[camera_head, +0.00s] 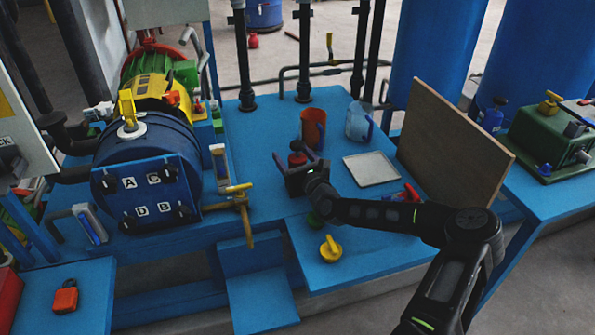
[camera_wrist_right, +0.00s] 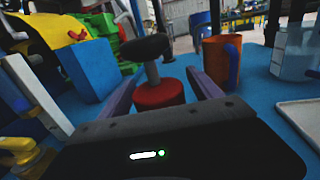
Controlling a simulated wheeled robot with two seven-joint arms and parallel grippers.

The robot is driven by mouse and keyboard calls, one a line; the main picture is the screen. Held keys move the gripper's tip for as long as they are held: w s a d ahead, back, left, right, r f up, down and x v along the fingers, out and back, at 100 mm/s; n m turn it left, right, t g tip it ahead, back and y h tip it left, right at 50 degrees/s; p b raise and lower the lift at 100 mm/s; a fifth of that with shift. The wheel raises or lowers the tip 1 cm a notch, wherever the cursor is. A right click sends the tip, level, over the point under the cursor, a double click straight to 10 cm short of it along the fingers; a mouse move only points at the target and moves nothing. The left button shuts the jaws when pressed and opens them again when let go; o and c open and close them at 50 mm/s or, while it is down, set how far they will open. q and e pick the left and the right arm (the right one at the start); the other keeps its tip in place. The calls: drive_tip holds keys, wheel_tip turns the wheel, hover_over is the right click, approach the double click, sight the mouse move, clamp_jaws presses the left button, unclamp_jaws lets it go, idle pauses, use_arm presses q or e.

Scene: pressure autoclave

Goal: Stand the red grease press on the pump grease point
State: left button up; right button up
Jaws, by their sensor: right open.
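The red grease press (camera_head: 297,159) stands upright on the blue bench in the head view. In the right wrist view the press (camera_wrist_right: 160,94) has a round red body, a grey stem and a black knob. My right gripper (camera_head: 299,163) is open, with one finger on each side of the press; I cannot tell whether they touch it. Its fingers (camera_wrist_right: 165,78) also show in the right wrist view. A yellow, green and red machine (camera_head: 152,85), perhaps the pump, is behind the blue drum at the left. I cannot make out its grease point. My left gripper is out of view.
An orange mug (camera_head: 313,128) and a clear jug (camera_head: 358,122) stand behind the gripper. A pale tray (camera_head: 371,169) lies to its right, before an upright brown board (camera_head: 450,150). The blue drum (camera_head: 150,175) and a brass valve (camera_head: 240,200) stand left.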

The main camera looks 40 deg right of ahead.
idle(0.5)
clamp_jaws()
idle(0.7)
drive_tip(key=shift+r, duration=0.1)
